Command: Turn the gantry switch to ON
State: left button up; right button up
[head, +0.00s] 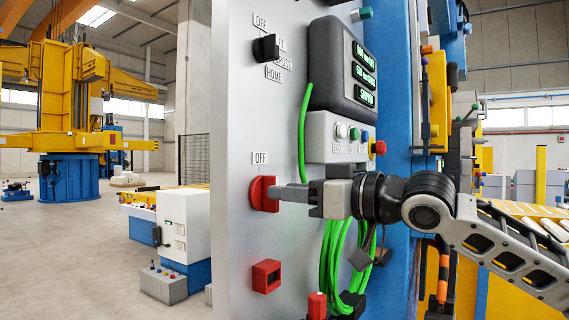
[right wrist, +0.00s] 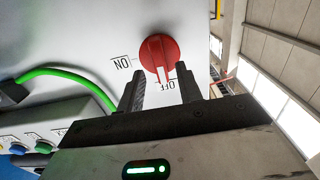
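The gantry switch is a red rotary knob (head: 263,193) on the pale panel (head: 234,120), with an OFF label (head: 260,158) above it. In the right wrist view the knob (right wrist: 158,52) has a white mark pointing at the OFF label; the ON label (right wrist: 123,63) is to its left. My right gripper (head: 279,191) is right at the knob in the head view. In the right wrist view its two fingers (right wrist: 160,88) are apart, with the knob's handle between and just beyond their tips. Contact cannot be told. My left gripper is not in view.
Above is a black selector (head: 266,47) with OFF and HOME labels. A dark display box (head: 343,68) and a grey button box (head: 338,136) project from the panel. Green cable (head: 302,130) hangs nearby. A red block (head: 266,276) sits below the knob.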

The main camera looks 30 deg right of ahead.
pick_arm(q)
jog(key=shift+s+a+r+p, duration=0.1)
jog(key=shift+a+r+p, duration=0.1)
jog(key=shift+p, duration=0.25)
pick_arm(e)
jog(key=shift+x, duration=0.85)
jog(key=shift+a, duration=0.1)
grip_shut()
jog(key=shift+m, duration=0.4)
pick_arm(q)
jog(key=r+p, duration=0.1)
jog(key=p, duration=0.1)
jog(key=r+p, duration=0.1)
jog(key=p, duration=0.1)
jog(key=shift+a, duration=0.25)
pick_arm(e)
jog(key=m, duration=1.6)
jog(key=shift+w+d+f+m, duration=0.1)
jog(key=shift+d+f+m, duration=0.2)
jog(key=shift+m, duration=0.1)
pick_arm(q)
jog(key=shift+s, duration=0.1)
pick_arm(e)
jog(key=shift+m, duration=0.3)
